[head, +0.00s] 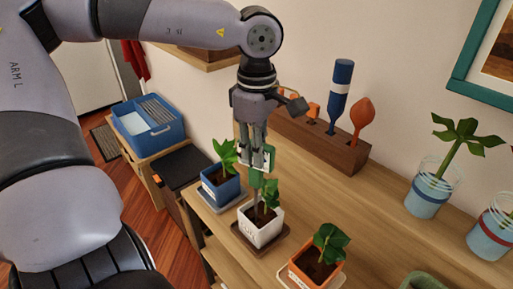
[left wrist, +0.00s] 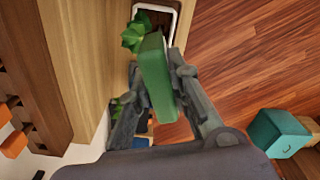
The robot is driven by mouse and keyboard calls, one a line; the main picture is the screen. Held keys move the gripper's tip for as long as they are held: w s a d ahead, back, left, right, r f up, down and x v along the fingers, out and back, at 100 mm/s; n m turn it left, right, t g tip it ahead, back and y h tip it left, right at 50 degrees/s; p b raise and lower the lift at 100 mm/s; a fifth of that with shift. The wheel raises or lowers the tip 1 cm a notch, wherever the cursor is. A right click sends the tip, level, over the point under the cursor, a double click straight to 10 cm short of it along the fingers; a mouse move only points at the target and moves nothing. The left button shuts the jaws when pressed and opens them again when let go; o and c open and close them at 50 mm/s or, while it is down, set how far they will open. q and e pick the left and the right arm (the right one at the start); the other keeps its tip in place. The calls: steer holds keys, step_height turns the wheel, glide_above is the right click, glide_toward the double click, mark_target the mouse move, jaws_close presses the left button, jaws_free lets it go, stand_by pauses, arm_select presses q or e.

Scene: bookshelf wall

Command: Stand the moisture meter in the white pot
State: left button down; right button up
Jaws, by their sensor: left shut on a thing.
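My left gripper (head: 258,165) points down over the shelf and is shut on the green moisture meter (head: 256,179). In the left wrist view the meter's green body (left wrist: 157,78) sits between the two fingers. In the head view the meter is upright above the white pot (head: 260,231), beside its small leafy plant (head: 270,193). A thin probe seems to run down from it toward the soil; I cannot tell whether its tip is in the soil. The white pot stands on a dark saucer (head: 283,232). My right gripper is not in view.
A blue pot (head: 221,190) stands left of the white pot and an orange pot (head: 316,264) to its right, both planted. Behind is a wooden tool block (head: 300,133) with blue and orange tools. Bare shelf (head: 365,215) lies between.

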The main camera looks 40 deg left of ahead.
arm_select(q)
steer(key=shift+f+b, duration=0.9)
steer(key=shift+f, duration=0.15)
steer(key=c, duration=1.4)
jaws_free()
steer(key=shift+o, duration=0.4)
steer(key=o, duration=0.3)
steer(key=shift+r, duration=0.1)
step_height(320, 180, up, 9)
steer(key=p, duration=0.6)
steer(key=shift+p, duration=0.35)
